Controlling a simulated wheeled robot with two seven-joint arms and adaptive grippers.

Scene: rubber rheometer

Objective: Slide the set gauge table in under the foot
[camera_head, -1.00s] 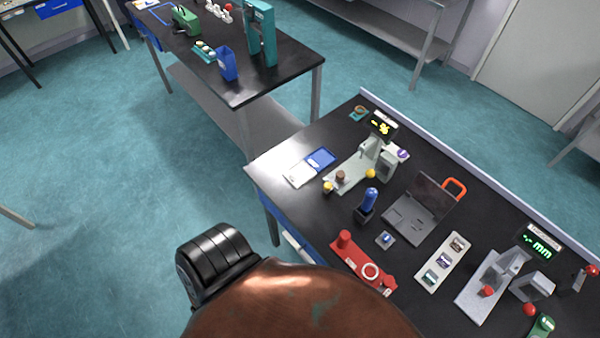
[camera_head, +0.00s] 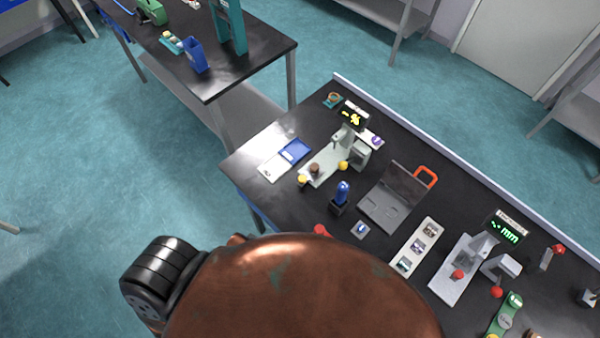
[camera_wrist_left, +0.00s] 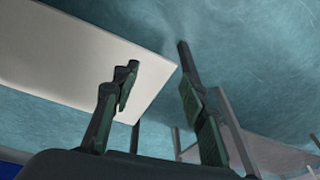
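The gauge with the green "mm" display (camera_head: 507,234) stands on the right of the black bench in the head view. It has a light grey base (camera_head: 447,287), a grey upright (camera_head: 482,246) and a red knob (camera_head: 458,275) low on the base. A separate gauge table and the foot are too small to make out surely. My left gripper (camera_wrist_left: 158,80) shows only in the left wrist view, its two dark green fingers apart with nothing between them. It is away from the gauge, above teal floor and a pale panel. My right gripper is in neither view.
A pale panel (camera_wrist_left: 85,60) lies close to my left fingers.

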